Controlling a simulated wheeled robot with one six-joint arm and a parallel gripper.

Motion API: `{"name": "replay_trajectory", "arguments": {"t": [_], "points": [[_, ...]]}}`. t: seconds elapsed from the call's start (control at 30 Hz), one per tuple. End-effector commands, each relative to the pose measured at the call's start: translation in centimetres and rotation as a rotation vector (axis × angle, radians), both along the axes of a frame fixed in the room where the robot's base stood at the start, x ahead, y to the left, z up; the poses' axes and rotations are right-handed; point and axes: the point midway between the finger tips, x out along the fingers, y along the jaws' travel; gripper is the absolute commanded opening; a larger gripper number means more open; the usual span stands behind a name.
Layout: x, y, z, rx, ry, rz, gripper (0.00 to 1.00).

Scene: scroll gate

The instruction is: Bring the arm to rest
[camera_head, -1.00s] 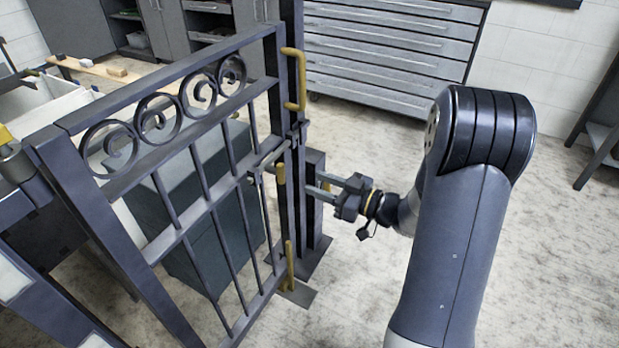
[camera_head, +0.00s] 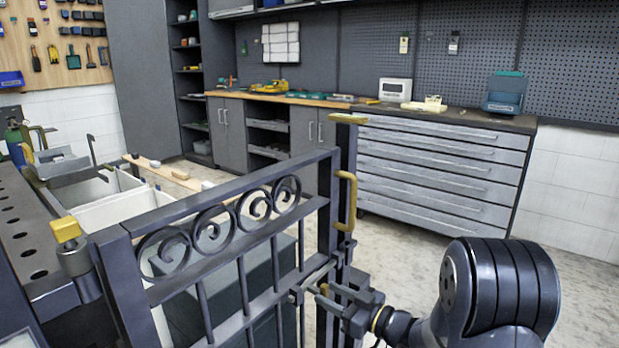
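My gripper (camera_head: 328,297) is at the lower middle, right of the dark scroll gate (camera_head: 225,262), by the gate's latch-side post (camera_head: 350,185). Its two fingers point left and stand apart, with no object seen held between them. A small yellow piece of the gate shows by the fingertips; I cannot tell whether they touch it. My arm (camera_head: 495,295) reaches in from the lower right. The gate leaf stands upright, its free edge close to the post. A yellow handle (camera_head: 346,200) is on its upper right.
A grey drawer cabinet (camera_head: 435,165) and a workbench (camera_head: 280,98) line the back wall. A white bin (camera_head: 115,208) and wooden plank (camera_head: 160,172) lie behind the gate at left. A dark perforated table (camera_head: 30,235) is at the left edge. Floor between gate and drawers is clear.

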Motion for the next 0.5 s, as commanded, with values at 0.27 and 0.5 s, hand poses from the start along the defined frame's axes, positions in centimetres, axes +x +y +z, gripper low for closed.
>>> {"name": "replay_trajectory", "arguments": {"t": [0.27,0.5], "points": [[0.7,2.3,0.0,0.001,0.001,0.001,0.38],[0.4,2.4,0.0,0.001,0.002,0.0,0.38]]}}
